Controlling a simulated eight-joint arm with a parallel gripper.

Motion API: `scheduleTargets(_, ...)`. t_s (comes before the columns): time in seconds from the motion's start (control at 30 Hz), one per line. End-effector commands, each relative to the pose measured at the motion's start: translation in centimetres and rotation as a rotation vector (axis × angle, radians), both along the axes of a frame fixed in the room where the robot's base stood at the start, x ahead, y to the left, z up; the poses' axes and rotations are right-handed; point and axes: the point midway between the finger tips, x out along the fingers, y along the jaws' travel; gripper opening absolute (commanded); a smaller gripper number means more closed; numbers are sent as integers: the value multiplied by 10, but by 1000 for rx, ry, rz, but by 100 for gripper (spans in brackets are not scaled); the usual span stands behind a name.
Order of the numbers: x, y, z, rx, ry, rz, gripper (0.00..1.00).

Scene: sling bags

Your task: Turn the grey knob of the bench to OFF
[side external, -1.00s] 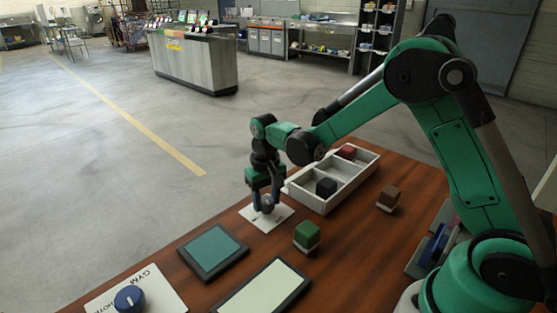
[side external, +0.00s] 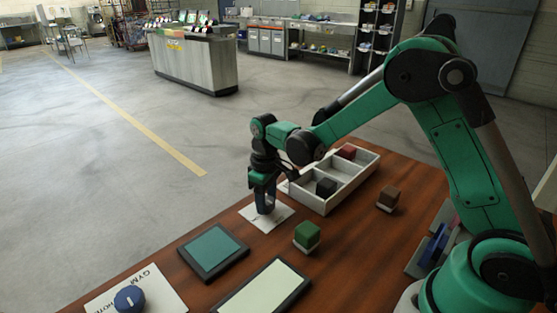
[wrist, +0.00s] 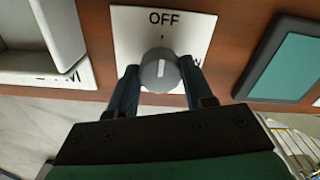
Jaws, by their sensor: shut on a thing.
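The grey knob (wrist: 152,80) sits on a white plate (wrist: 200,40) with OFF printed at its top and a small tick below the word. The knob's white line points up toward the tick, close to in line with it. My gripper (wrist: 158,82) is shut on the knob, one dark finger on each side. Another label at the plate's right is mostly hidden by a finger. In the side view my gripper (side external: 265,208) points down over the plate (side external: 283,214) and hides most of the knob.
A white divided tray (side external: 330,200) with dark and red blocks stands just behind the plate. A green block (side external: 307,236), a brown block (side external: 390,197), a teal panel (side external: 213,250), a pale panel (side external: 262,290) and a blue knob (side external: 129,299) are on the bench.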

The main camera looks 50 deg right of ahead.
Motion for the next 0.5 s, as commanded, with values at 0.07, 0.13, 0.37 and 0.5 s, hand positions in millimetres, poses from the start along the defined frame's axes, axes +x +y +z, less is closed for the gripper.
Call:
scheduleTargets(0.07, 0, 0, 0, 0, -2, 4, 0)
scheduleTargets(0.13, 0, 0, 0, 0, -2, 4, 0)
scheduleTargets(0.37, 0, 0, 0, 0, -2, 4, 54)
scheduleTargets(0.5, 0, 0, 0, -1, -1, 3, 77)
